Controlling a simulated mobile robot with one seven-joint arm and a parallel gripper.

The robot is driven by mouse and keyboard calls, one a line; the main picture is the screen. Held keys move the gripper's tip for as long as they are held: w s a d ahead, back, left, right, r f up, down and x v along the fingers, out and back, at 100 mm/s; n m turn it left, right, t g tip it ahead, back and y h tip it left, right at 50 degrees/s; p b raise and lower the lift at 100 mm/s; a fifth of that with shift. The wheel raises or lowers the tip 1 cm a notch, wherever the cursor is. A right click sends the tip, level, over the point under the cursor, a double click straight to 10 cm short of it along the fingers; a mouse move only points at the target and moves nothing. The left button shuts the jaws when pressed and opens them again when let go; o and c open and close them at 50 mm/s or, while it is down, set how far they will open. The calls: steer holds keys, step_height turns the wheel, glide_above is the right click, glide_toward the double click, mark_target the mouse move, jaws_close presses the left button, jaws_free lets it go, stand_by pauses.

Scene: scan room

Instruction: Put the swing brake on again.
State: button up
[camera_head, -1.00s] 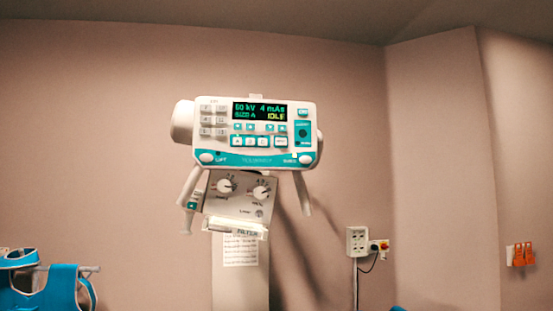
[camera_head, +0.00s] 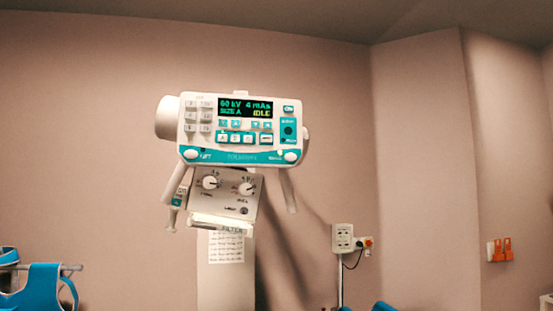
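The X-ray tube head hangs in the middle left of the head view. Its white and teal control panel (camera_head: 240,131) has a lit display (camera_head: 245,108) reading 60 kV, 4 mAs, SIZE A, IDLE. Two round white knobs sit at the panel's lower corners: one by the word LIFT (camera_head: 190,153), and one at the right that seems to read SWING (camera_head: 291,156). I cannot tell the brake's state from the knobs. A collimator box (camera_head: 226,194) with two dials is below, with handles on both sides. My gripper is not in view.
A white column (camera_head: 225,282) with a printed sheet stands below the head. A wall socket box (camera_head: 343,239) is to its right. Orange clips (camera_head: 501,250) hang on the far-right wall. Blue aprons (camera_head: 40,288) hang on a rail at lower left.

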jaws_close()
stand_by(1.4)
